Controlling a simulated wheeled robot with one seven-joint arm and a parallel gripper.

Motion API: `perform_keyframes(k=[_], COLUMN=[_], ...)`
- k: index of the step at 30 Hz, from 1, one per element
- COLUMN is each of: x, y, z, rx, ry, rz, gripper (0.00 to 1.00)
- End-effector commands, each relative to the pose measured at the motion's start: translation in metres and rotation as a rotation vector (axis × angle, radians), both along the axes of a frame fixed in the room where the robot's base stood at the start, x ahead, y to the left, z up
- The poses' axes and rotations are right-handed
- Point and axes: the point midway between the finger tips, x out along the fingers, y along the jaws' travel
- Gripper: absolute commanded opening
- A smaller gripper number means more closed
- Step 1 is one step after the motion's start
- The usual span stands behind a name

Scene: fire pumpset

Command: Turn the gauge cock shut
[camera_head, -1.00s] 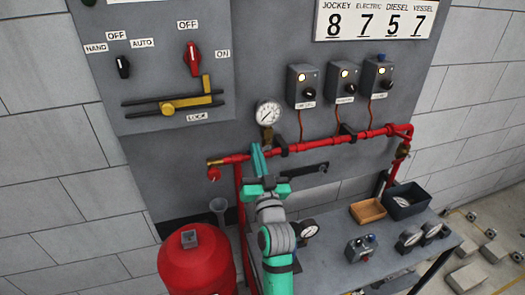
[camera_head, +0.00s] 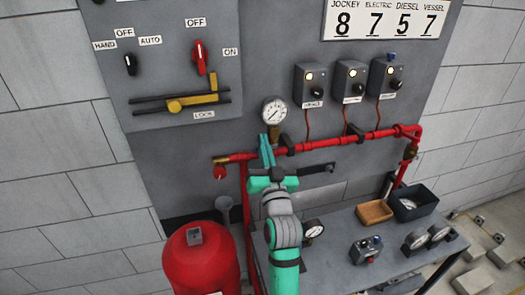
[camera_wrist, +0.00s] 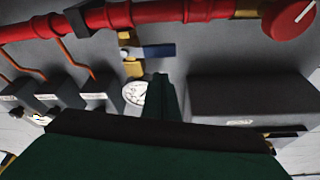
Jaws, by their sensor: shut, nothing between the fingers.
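The gauge cock is a small brass fitting (camera_head: 274,132) under the round white gauge (camera_head: 274,110), above the red pipe (camera_head: 325,144). In the upside-down wrist view its brass body (camera_wrist: 132,66) carries a blue lever (camera_wrist: 156,51) that lies roughly along the pipe. My gripper (camera_head: 265,139) is green, shut and empty. Its tips are just left of the cock in the head view, in front of the pipe. In the wrist view the shut fingers (camera_wrist: 162,78) stand close to the lever; I cannot tell whether they touch it. The gauge (camera_wrist: 134,92) is partly hidden behind them.
Several grey control boxes (camera_head: 310,86) are on the panel at right. A switch panel (camera_head: 165,60) is at upper left. A red vessel (camera_head: 200,262) stands below left. A bench (camera_head: 335,262) at right holds gauges and trays.

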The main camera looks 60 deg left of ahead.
Motion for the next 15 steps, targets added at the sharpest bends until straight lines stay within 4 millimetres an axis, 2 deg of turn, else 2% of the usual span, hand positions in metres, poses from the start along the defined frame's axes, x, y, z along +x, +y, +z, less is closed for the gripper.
perform_keyframes(k=[3, 15], x=[0.000, -0.015], y=[-0.001, -0.057], z=[0.017, -0.007], rx=[0.002, 0.001], ry=[-0.004, 0.003], rz=[-0.002, -0.007], gripper=[0.00, 0.00])
